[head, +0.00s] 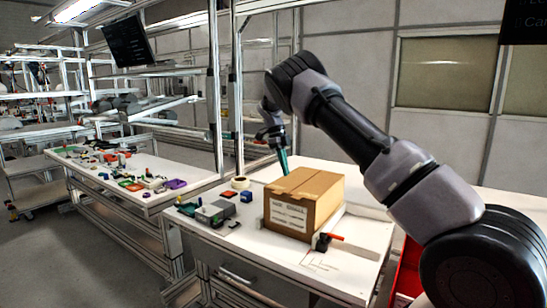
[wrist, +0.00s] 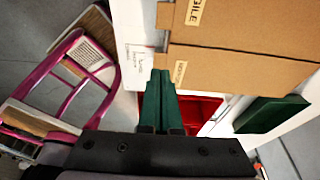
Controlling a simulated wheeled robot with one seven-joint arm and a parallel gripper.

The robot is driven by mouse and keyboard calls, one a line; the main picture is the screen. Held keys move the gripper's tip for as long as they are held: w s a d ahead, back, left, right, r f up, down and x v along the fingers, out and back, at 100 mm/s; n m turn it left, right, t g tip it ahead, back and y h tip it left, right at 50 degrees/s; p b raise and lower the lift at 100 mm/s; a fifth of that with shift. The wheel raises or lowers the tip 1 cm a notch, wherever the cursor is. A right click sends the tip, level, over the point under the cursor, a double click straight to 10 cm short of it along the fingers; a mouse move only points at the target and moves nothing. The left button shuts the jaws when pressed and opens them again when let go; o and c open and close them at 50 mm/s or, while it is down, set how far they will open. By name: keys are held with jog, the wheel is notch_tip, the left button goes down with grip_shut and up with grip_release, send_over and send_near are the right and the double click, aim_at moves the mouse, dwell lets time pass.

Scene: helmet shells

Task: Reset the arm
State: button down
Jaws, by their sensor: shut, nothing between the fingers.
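My arm reaches from the lower right up over the table and bends down at its far end. My gripper (head: 284,168) points down just behind the cardboard box in the head view; its tip is partly hidden by the box. In the wrist view the two green fingers of my gripper (wrist: 160,75) lie side by side, shut, with nothing between them. The brown cardboard box (head: 290,215) sits closed on the white table (head: 340,268). The box (wrist: 240,45) fills the upper right of the wrist view, close to the fingertips; contact cannot be told.
A tape roll (head: 240,183), a small blue block (head: 246,197) and a grey device (head: 214,212) lie left of the box. A red-handled clamp (head: 325,240) is at its front. A red bin (head: 408,268) is at right. Another bench (head: 150,198) holds many small parts.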

jog(key=w+a+r, duration=0.2)
jog(key=a+r, duration=0.1)
jog(key=r, duration=0.1)
jog(key=s+d+r+n+t+y, duration=0.1)
jog(key=s+d+r+n+y, duration=0.25)
jog(key=d+r, duration=0.75)
jog(key=s+d+r+n+t+y, duration=0.15)
jog(key=s+d+r+n, duration=0.35)
jog(key=s+r, duration=0.5)
jog(key=s+d+r+n+t, duration=0.1)
jog(key=s+n+t, duration=0.15)
jog(key=s, duration=0.55)
jog(key=s+d+r+n+t, duration=0.15)
jog(key=s+n, duration=0.25)
jog(key=s, duration=0.5)
jog(key=s+f+n+t, duration=0.1)
jog(key=s+f+n, duration=0.1)
jog(key=s, duration=0.4)
jog(key=s+f+n+t, duration=0.1)
jog(key=s+f+n, duration=0.2)
jog(key=s, duration=0.3)
jog(key=shift+s+a+n, duration=0.15)
jog(key=shift+s+n, duration=0.15)
jog(key=shift+n, duration=0.2)
jog(key=shift+t, duration=0.25)
